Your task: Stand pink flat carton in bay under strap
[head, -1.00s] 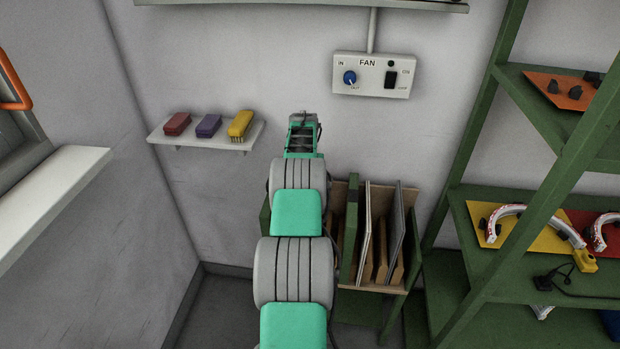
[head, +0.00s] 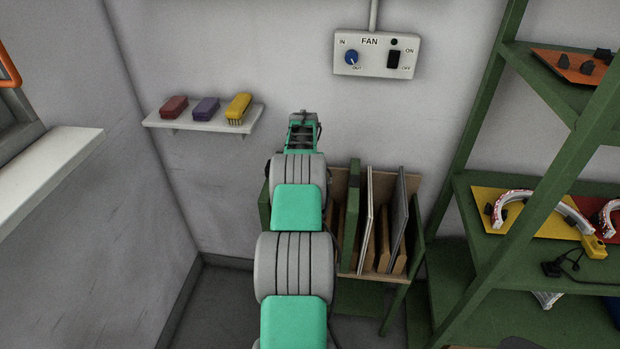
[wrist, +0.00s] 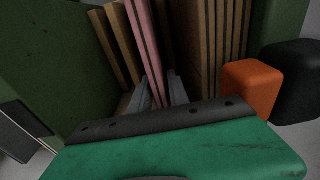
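The pink flat carton (wrist: 143,40) shows edge-on in the wrist view, running from the top edge down between my fingertips. My gripper (wrist: 159,92) has one grey finger on each side of it, close against it, and looks shut on it. Brown boards stand to the left and right of the carton. Its lower end is hidden behind my gripper's body. In the head view my gripper (head: 303,120) is at the far end of my arm, and the carton is hidden there. I cannot make out the strap or its bay.
A green and wood rack (head: 353,210) with upright panels stands right of my arm. Orange (wrist: 250,88) and black (wrist: 290,80) blocks are at right in the wrist view. A green shelving unit (head: 480,130) stands at right.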

